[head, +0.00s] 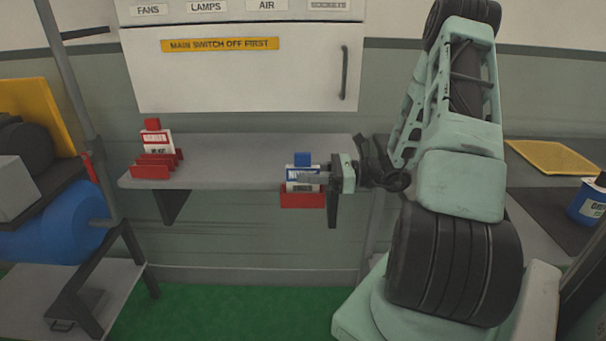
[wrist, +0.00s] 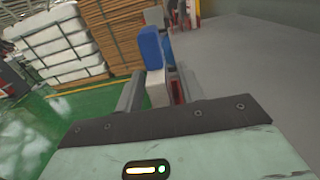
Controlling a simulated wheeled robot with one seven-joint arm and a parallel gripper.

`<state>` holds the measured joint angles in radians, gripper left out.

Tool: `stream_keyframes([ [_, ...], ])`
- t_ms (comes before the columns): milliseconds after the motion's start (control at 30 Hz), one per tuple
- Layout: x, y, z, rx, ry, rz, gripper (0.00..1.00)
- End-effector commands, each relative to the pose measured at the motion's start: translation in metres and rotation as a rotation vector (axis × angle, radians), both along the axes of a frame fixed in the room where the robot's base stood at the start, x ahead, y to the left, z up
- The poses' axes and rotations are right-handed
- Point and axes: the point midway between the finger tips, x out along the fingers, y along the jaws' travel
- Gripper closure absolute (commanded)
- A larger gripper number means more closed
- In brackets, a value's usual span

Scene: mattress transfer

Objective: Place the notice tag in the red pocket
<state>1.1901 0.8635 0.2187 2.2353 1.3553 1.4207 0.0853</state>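The notice tag (head: 302,161), white with a blue top, stands upright at the red pocket (head: 302,200) on the shelf's front edge. Its lower end is hidden behind the pocket's front wall. My gripper (head: 308,178) reaches in from the right, one finger in front of the tag. In the wrist view my gripper (wrist: 160,90) has its fingers on both sides of the tag (wrist: 151,48). The left finger is close against it, and a gap with red showing lies between the tag and the right finger. The gripper looks open.
A red rack (head: 153,168) with a red-topped tag (head: 155,140) stands on the left of the grey shelf (head: 225,160). A white cabinet (head: 240,75) hangs above. A cart with a blue roll (head: 65,225) stands at left. The shelf's middle is clear.

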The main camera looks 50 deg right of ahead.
Motion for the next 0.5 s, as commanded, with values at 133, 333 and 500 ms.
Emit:
stream_keyframes([
  [133, -0.024, -0.022, -0.002, -0.001, 0.001, -0.006, 0.62],
  [333, -0.054, -0.049, -0.002, -0.001, 0.000, -0.004, 0.62],
  [500, -0.071, -0.064, -0.001, 0.000, 0.000, -0.002, 0.62],
])
